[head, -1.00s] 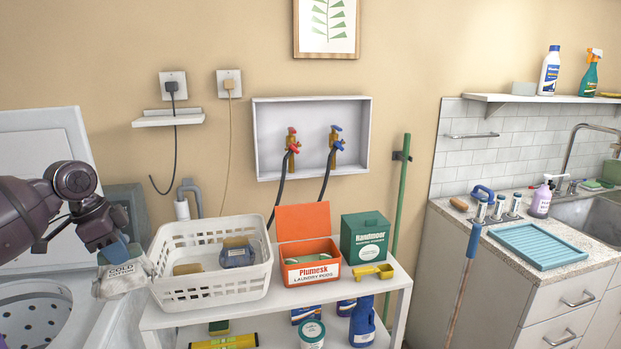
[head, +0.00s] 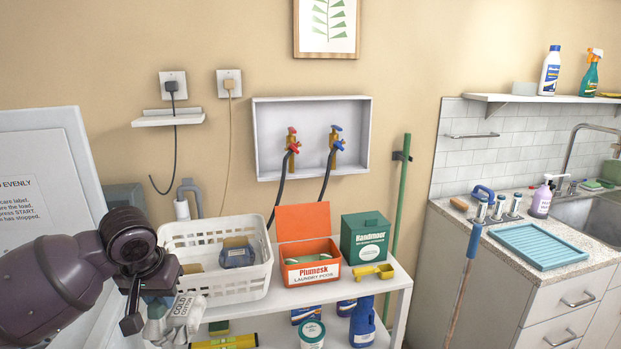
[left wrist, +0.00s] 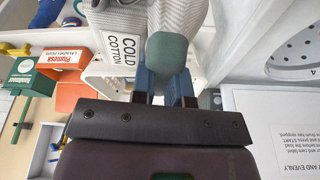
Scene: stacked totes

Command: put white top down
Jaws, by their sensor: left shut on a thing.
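The white top is a bunched pale grey-white cloth with a label reading "COLD COTTON" (left wrist: 130,40). In the head view the top (head: 178,322) hangs low at the left, in front of the white basket's near left corner. My left gripper (left wrist: 165,80) is shut on the cloth, with its blue fingers close together; in the head view my left gripper (head: 156,306) is partly hidden by its own wrist. A small green-grey piece (left wrist: 167,52) shows at the fingertips. My right gripper is in neither view.
A white basket (head: 190,291) holding cloths stands on a white shelf unit (head: 385,282), beside an orange pods box (head: 312,270), a green box (head: 365,240) and a yellow scoop (head: 373,271). The washer's raised lid (head: 50,150) is at the left; its drum (left wrist: 300,60) shows in the wrist view.

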